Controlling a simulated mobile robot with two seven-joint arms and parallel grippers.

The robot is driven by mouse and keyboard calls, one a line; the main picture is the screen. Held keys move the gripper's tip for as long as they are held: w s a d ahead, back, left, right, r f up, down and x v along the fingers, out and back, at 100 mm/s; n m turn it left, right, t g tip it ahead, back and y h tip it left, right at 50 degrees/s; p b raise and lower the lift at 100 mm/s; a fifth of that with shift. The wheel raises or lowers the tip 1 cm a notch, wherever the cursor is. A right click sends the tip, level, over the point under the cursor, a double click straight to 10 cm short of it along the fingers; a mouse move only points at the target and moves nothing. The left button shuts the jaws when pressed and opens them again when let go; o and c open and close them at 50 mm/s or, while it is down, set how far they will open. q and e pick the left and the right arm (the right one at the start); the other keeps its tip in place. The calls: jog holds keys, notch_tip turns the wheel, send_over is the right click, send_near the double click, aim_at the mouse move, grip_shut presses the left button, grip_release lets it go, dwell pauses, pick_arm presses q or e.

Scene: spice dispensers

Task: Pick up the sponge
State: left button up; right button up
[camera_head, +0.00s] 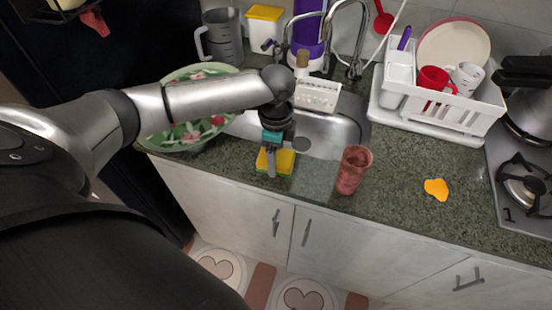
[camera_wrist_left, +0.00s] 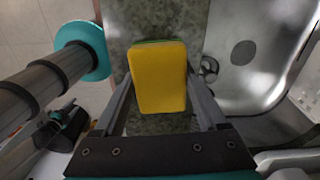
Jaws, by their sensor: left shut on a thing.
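The sponge (camera_head: 285,159) is yellow with a green layer. It is at the counter's front edge, in front of the sink. My left gripper (camera_head: 271,172) reaches down over it from above and is shut on it. In the left wrist view the sponge (camera_wrist_left: 158,77) shows its yellow face between the two fingers of my left gripper (camera_wrist_left: 160,95). Whether the sponge touches the counter cannot be told. My right gripper is not in view.
A reddish cup (camera_head: 353,170) stands right of the sponge. The metal sink (camera_head: 335,135) lies behind. A leafy-patterned bowl (camera_head: 165,140) is at left under my arm.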

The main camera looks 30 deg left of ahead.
pick_arm(q)
jog(key=c, duration=0.5)
jog(key=shift+c, duration=0.2)
